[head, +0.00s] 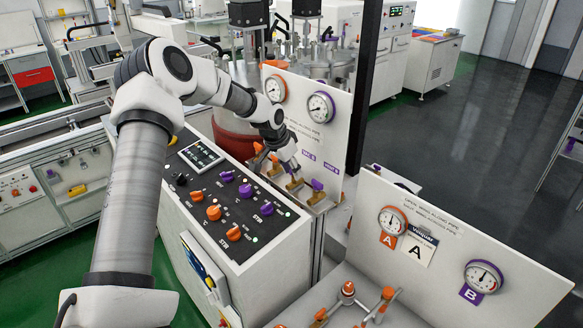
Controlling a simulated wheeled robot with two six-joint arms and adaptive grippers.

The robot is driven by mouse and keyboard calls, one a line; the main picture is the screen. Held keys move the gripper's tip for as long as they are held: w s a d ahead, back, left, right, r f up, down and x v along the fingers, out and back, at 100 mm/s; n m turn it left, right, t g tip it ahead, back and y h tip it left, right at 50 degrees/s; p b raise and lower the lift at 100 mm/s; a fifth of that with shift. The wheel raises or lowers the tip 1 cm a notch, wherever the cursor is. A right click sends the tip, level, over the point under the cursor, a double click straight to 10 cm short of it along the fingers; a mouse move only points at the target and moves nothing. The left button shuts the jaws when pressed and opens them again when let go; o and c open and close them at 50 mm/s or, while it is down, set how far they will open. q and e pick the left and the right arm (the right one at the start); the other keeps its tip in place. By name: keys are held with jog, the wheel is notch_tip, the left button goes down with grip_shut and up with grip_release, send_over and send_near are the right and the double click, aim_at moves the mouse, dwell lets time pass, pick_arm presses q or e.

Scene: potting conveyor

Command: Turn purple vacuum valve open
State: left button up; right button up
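A white panel (340,112) with small valves along its foot stands behind the control box. Two purple labels are on it; the left one seems to read VAC B (309,155) and the right one VENT B (330,168). A purple valve handle (317,185) shows below the right label. My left gripper (291,168) is at the valve below the left label, with its fingers pointing down. It hides most of that valve, so I cannot tell the handle's angle or whether the fingers touch it. The fingers are too small to judge as open or shut. My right gripper is out of view.
A control box (245,262) with orange and purple knobs stands in front. A dark vertical post (367,80) rises right of the panel. A second gauge panel (452,240) stands at lower right.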

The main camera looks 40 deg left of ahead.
pick_arm(q)
jog(key=shift+w+a, duration=0.1)
jog(key=shift+w, duration=0.05)
jog(key=shift+r, duration=0.2)
jog(key=v, duration=1.1)
jog(key=shift+r, duration=0.25)
jog(key=shift+s, duration=0.25)
